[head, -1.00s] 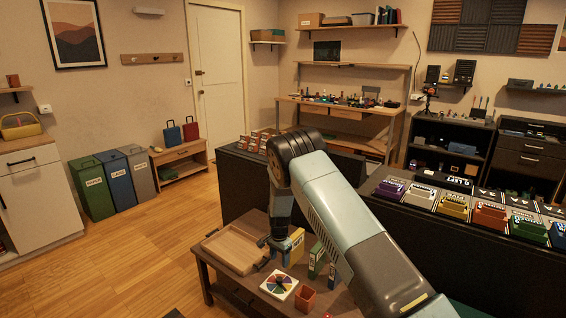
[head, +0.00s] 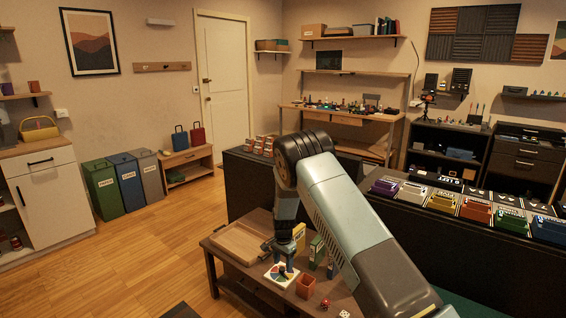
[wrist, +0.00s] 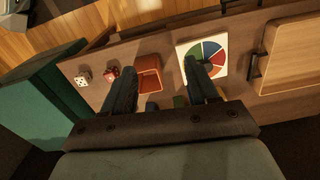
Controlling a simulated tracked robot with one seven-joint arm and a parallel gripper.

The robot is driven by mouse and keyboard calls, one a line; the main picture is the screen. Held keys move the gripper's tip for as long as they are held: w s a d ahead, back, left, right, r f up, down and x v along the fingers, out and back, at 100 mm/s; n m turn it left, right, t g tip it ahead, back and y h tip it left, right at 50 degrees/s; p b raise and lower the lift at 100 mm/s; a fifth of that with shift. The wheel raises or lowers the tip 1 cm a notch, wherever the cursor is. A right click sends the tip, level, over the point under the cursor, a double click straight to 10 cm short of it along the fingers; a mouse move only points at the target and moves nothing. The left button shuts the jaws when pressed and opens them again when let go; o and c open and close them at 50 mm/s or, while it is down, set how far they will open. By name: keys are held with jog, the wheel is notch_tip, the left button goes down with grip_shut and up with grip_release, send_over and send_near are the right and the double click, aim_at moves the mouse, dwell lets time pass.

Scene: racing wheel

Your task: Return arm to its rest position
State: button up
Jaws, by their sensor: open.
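My gripper (head: 283,262) is open and points down over the low wooden table (head: 226,262). In the head view it overlaps the colour-wheel spinner card (head: 273,279). In the wrist view its two fingers (wrist: 160,78) are spread apart with nothing held between them. A terracotta cup (wrist: 149,68) shows between the fingers, and the spinner card (wrist: 206,53) is partly behind the right finger. The gripper's exact height above the table is hard to tell. My arm reaches from the lower right, bends at a dark joint and drops to the gripper.
A wooden tray (head: 241,242) lies left of my gripper, with a green box (head: 316,251) to the right. A red die (head: 325,303) and a white die (head: 344,314) lie near the table's front. A dark counter (head: 238,188) stands behind. Floor is free at left.

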jog(key=s+d+r+n+t, duration=0.1)
jog(key=s+d+r, duration=0.3)
jog(key=r, duration=0.9)
jog(key=s+d+r+n+t+y, duration=0.1)
jog(key=s+d+r, duration=0.35)
jog(key=r, duration=0.75)
jog(key=s+d+r+n, duration=0.2)
jog(key=s+d+r, duration=0.2)
jog(key=r, duration=0.9)
jog(key=s+d+r+n+t, duration=0.1)
jog(key=s+d+r, duration=0.2)
jog(key=s, duration=0.8)
jog(key=s+d+r+n+t, duration=0.1)
jog(key=s+d+r, duration=0.3)
jog(key=s, duration=0.7)
jog(key=s+d+r+n+t+h, duration=0.1)
jog(key=s+d+r, duration=0.3)
jog(key=s, duration=0.8)
jog(key=shift+r+n+t, duration=0.3)
jog(key=shift+r+n, duration=0.2)
jog(key=shift+n, duration=0.2)
